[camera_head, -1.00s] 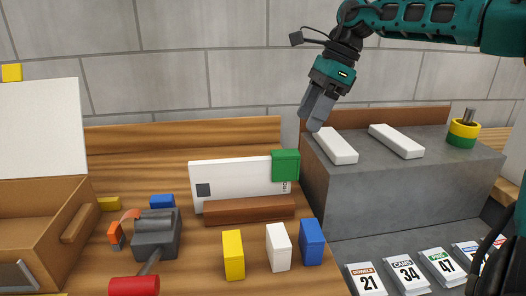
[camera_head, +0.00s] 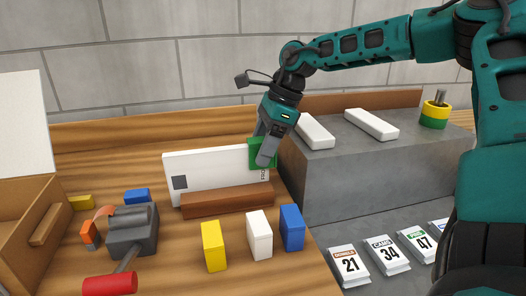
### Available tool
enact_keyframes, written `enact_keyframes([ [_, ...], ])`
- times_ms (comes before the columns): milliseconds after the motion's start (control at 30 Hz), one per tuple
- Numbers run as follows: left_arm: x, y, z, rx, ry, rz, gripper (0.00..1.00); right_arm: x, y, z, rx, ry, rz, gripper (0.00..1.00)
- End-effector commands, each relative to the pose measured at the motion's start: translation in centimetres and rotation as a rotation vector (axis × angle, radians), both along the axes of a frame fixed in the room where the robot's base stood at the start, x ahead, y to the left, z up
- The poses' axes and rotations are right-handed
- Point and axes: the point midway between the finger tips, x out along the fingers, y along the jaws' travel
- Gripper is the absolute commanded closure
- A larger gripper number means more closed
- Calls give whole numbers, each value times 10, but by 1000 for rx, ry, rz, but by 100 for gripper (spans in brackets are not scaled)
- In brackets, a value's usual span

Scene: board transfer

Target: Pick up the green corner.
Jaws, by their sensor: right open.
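The green corner (camera_head: 255,156) is a small green block on the upper right corner of a white board (camera_head: 215,170). The board stands upright in a brown wooden holder (camera_head: 228,199) on the table. My right gripper (camera_head: 264,150) is open, pointing down at the green corner, with one finger in front of it and hiding part of it. The other finger is partly hidden, and I cannot tell if either finger touches the corner. My left gripper is not in view.
Yellow (camera_head: 213,246), white (camera_head: 259,236) and blue (camera_head: 292,228) blocks stand in front of the holder. A grey raised block (camera_head: 375,175) with white bars is at right. A red-handled tool (camera_head: 110,285) and an open wooden box (camera_head: 30,240) are at left.

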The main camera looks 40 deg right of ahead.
Motion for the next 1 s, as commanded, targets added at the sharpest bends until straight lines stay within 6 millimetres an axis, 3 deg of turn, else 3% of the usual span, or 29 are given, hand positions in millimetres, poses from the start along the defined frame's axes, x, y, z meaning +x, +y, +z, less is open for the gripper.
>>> enact_keyframes([
  [100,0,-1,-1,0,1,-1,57,2,3,-10,-1,1,0,35],
  [367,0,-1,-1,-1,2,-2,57,3,4,-10,0,-2,-1,37],
  [900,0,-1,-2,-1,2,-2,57,3,4,-10,0,-2,-1,89],
  [1000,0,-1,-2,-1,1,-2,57,3,4,-10,0,-2,-1,94],
])
